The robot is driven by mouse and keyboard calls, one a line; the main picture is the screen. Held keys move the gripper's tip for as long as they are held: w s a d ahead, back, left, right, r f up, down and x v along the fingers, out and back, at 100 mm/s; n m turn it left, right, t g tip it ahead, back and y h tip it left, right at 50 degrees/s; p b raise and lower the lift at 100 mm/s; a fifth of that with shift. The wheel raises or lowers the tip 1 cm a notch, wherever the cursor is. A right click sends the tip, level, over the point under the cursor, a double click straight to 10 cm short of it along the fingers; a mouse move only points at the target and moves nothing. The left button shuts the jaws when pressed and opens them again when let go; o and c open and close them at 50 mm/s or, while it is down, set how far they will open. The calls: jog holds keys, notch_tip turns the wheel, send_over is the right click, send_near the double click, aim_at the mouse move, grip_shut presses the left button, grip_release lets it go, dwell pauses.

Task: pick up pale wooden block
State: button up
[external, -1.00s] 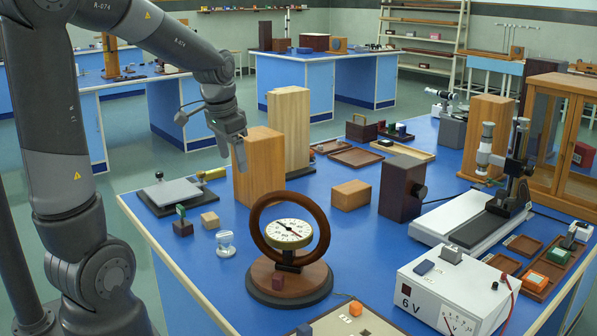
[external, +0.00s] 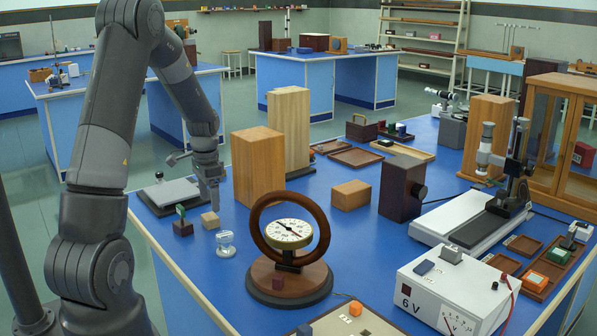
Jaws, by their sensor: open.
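The small pale wooden block (external: 210,221) sits on the blue bench top, toward its left edge. My gripper (external: 212,203) points down just above and behind the block in the picture, with its jaws open and nothing seen between them. The fingertips look close to the block's top; I cannot tell whether they touch it or straddle it.
A dark block with a green piece on top (external: 182,226) stands just left of the pale block. A small glass item (external: 226,243) is in front. A grey plate on a dark base (external: 171,192) lies behind. A tall wooden block (external: 257,170) rises to the right, beyond it a paler one (external: 291,130).

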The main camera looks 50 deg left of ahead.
aim_at(210, 216)
jog(key=shift+s+a+f, duration=0.1)
jog(key=shift+s+f, duration=0.05)
jog(key=shift+f, duration=2.9)
jog(key=shift+c, duration=0.4)
jog(key=c, duration=1)
jog(key=shift+r, duration=0.15)
